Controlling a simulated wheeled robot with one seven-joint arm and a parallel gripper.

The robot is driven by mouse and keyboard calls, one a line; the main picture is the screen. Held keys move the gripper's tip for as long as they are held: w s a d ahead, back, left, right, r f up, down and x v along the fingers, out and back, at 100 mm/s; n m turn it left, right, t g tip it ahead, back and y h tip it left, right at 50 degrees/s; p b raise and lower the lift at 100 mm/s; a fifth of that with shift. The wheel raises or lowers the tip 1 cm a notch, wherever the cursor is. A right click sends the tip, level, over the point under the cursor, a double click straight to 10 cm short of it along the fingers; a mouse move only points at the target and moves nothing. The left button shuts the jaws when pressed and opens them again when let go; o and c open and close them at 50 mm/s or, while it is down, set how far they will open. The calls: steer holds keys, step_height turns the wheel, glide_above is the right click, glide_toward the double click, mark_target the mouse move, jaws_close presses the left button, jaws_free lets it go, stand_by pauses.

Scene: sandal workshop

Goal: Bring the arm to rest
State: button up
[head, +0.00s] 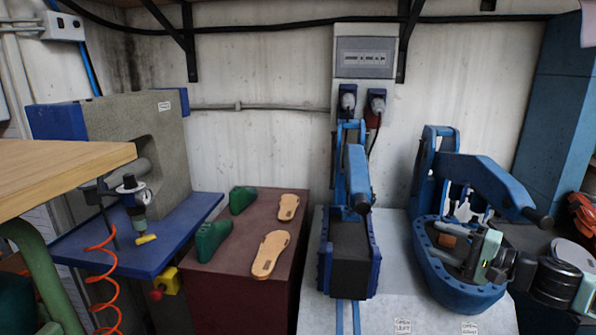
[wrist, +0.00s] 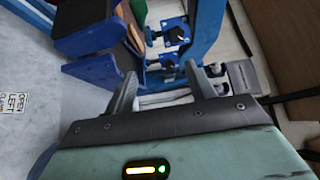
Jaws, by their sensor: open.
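My gripper (head: 472,258) is at the right in the head view, in front of or over the tray of the right blue clamp press (head: 455,290). In the wrist view its two grey fingers stand apart, with an empty gap between the tips (wrist: 163,82). Nothing is held. My arm comes in from the right edge of the head view. Blue press parts (wrist: 95,75) and a brown piece show beyond the fingers in the wrist view. I cannot tell whether the gripper touches the press.
The left blue press (head: 348,255) stands beside it on a pale bench (head: 385,312). A dark red block (head: 230,285) carries two green lasts (head: 212,240) and two tan soles (head: 270,253). A wooden tabletop (head: 60,175) juts in at the left.

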steer(key=s+a+f+n+g+h, duration=0.2)
steer(key=s+a+f+n+g, duration=0.4)
steer(key=s+a, duration=0.4)
steer(key=s+a+f+n+g+h, duration=0.25)
steer(key=s+a+n+g, duration=0.25)
steer(key=s+a+g, duration=0.45)
steer(key=s+r+n+t+h, duration=0.3)
steer(key=s+r+n+h, duration=0.2)
steer(key=s+r, duration=0.7)
steer(key=s+h, duration=0.2)
steer(key=shift+s+d+h, duration=0.3)
steer(key=shift+d+h, duration=0.05)
steer(key=shift+r, duration=0.1)
